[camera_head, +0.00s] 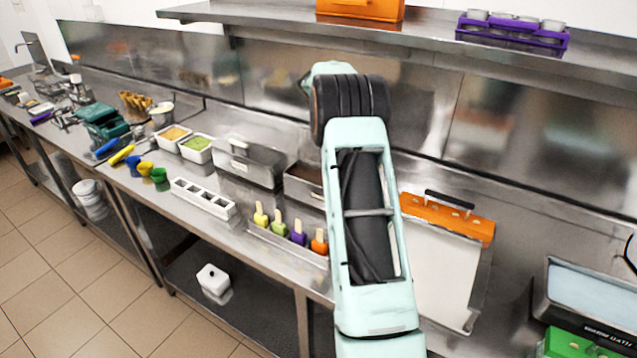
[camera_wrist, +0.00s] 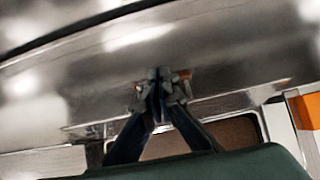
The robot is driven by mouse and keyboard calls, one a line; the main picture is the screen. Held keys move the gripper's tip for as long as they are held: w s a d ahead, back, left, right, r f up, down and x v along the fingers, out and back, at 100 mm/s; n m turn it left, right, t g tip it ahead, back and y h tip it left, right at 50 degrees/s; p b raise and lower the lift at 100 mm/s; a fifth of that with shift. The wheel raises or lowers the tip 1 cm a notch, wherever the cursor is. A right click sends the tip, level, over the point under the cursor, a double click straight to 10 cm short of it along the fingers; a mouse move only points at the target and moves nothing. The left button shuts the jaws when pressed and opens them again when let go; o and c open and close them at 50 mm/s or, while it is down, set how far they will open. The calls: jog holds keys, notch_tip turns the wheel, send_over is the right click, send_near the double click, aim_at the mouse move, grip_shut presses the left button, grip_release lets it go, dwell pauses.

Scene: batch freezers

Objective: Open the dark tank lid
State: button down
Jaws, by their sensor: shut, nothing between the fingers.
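A steel tank with a dark brown inside (camera_head: 304,172) stands at the back of the counter, left of my arm in the head view. My arm covers its right part, and I cannot make out its lid there. In the wrist view a brown surface in a steel frame (camera_wrist: 205,134) shows behind and below my gripper's fingers. My gripper (camera_wrist: 158,90) is shut and empty, its tips in front of a shiny steel surface (camera_wrist: 215,60). I cannot tell whether that surface is lid or wall, or whether the tips touch it. In the head view my arm hides my gripper.
A closed-looking steel tank (camera_head: 248,163) stands left of the brown one. A tray of coloured pops (camera_head: 290,236) lies in front. A white panel with an orange bar (camera_head: 447,218) is right of my arm. A steel shelf (camera_head: 420,42) overhangs the counter.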

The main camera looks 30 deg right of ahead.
dwell(0.5)
jog(key=v, duration=1.2)
jog(key=shift+a, duration=0.15)
